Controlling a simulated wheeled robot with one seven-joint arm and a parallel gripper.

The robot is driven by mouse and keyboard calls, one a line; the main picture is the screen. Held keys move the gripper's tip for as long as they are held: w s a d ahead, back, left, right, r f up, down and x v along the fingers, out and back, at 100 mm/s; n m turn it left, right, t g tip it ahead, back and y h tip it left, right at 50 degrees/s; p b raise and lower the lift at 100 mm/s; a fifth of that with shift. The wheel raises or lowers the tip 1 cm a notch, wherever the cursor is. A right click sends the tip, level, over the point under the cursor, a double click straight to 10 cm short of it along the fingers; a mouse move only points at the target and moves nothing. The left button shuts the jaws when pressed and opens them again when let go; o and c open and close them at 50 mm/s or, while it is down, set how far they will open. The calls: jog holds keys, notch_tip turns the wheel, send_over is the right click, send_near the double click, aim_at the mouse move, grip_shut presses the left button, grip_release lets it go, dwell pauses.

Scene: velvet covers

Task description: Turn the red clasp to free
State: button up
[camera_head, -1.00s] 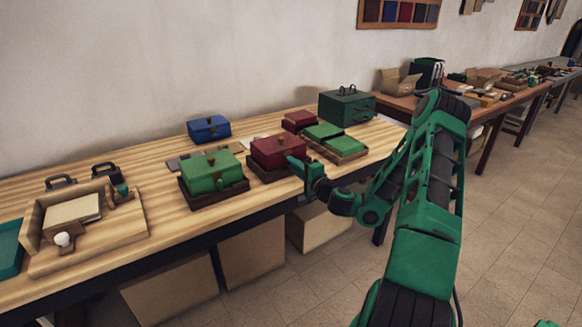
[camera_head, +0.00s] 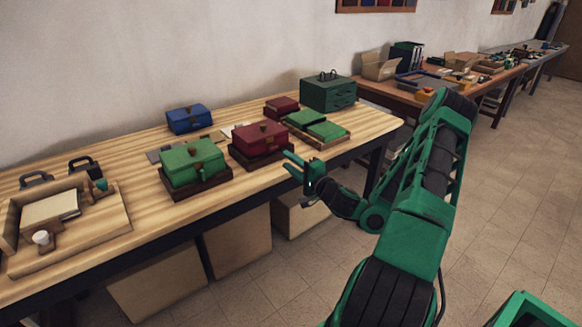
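A red box (camera_head: 260,138) with a brass-coloured clasp (camera_head: 268,125) at its top front stands on a dark wooden base near the front edge of the wooden workbench (camera_head: 110,240). The clasp is small, and how it is turned cannot be made out. My gripper (camera_head: 291,164) is in front of and to the right of the red box, just off the bench edge. Its green fingers point left toward the box with a gap between them, and nothing shows between them. It appears apart from the box.
A green box (camera_head: 192,160) on a dark base stands left of the red one. A blue box (camera_head: 188,118), a smaller red box (camera_head: 281,105), a tray of green pieces (camera_head: 325,130) and a dark green chest (camera_head: 328,92) stand around. Cardboard boxes (camera_head: 238,245) sit under the bench.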

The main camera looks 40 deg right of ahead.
jog(key=shift+s, duration=1.1)
jog(key=s+a+f+n+g+y, duration=0.1)
jog(key=s+a+n+g+y, duration=0.1)
jog(key=a+n+g+y, duration=0.35)
jog(key=s+a+f+n+g+y, duration=0.1)
jog(key=s+a+n+g+y, duration=0.15)
jog(key=a+n, duration=0.65)
jog(key=s+a+f+g, duration=0.2)
jog(key=s+a+g, duration=0.2)
jog(key=s, duration=0.1)
jog(key=s+d+r+m+g+h, duration=0.1)
jog(key=s+d+r+g+h, duration=0.1)
jog(key=s+r, duration=0.3)
jog(key=s+d+r+m+g+h, duration=0.1)
jog(key=s+d+r+g+h, duration=0.1)
jog(key=s, duration=0.9)
jog(key=s+d+r+m+g+h, duration=0.1)
jog(key=s+d+r+h, duration=0.3)
jog(key=s, duration=0.5)
notch_tip(320, 180, up, 4)
jog(key=shift+d+f+g, duration=0.15)
jog(key=shift+d+g, duration=0.45)
jog(key=shift+d, duration=0.55)
